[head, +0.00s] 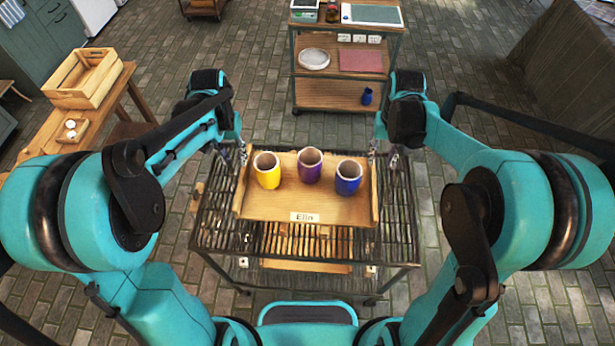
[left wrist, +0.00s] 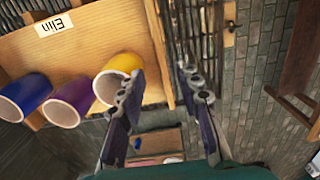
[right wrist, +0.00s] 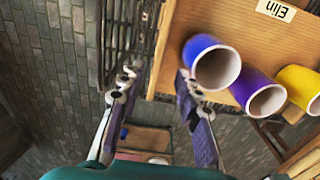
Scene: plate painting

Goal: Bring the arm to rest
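My left gripper (head: 243,155) is at the left edge of the wooden tray (head: 270,208). In the left wrist view its two fingers (left wrist: 158,80) are spread apart, with the tray's side wall between them. My right gripper (head: 382,160) is at the tray's right edge. In the right wrist view its fingers (right wrist: 158,80) are spread apart around the other side wall. Whether either finger touches the wall, I cannot tell. The tray sits on a dark slatted cart (head: 405,225) and holds a yellow cup (head: 268,176), a purple cup (head: 309,172) and a blue cup (head: 347,182), all upright.
A label reading "Elin" (head: 305,217) is on the tray. A shelf cart (head: 340,95) stands beyond, with a white plate (head: 314,58) and a small blue vase (head: 367,96). A wooden crate (head: 85,80) is on a bench at the left.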

